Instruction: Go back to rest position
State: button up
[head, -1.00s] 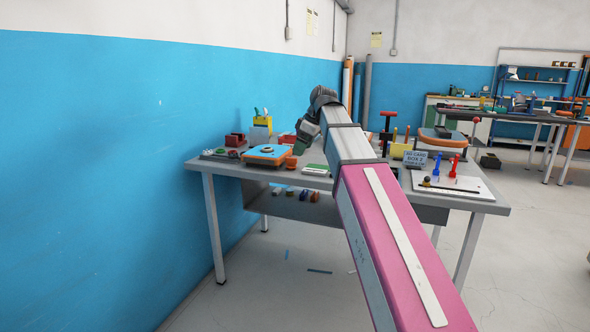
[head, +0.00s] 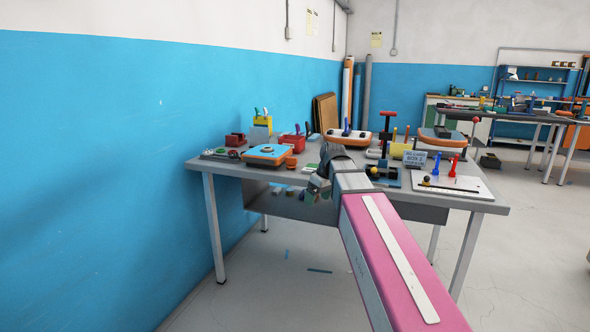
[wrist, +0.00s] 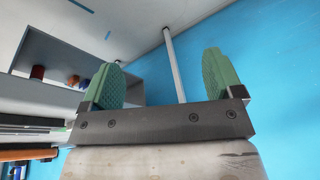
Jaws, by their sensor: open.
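Beyond the fingers the wrist view shows a white table leg, the blue wall and the bench's under-shelf with a few small items.
On the bench are an orange and blue device (head: 267,155), a red box (head: 297,141), a yellow holder (head: 262,121) and a white board (head: 455,187) with blue and red pieces. A blue wall (head: 90,180) runs along the left. Floor is open at the right.

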jog(key=s+d+f+m+h, duration=0.1)
jog(key=s+d+f+m, duration=0.2)
jog(key=f, duration=0.6)
jog(key=s+d+f+m+h, duration=0.1)
jog(key=s+d+f+m, duration=0.2)
jog(key=s+f, duration=0.4)
jog(key=s+d+f+m+g+h, duration=0.1)
jog(key=s+d+f+m, duration=0.2)
jog(key=f, duration=0.9)
jog(key=s+d, duration=0.1)
jog(key=s, duration=0.2)
jog(key=shift+d+f, duration=0.25)
jog(key=shift+d, duration=0.15)
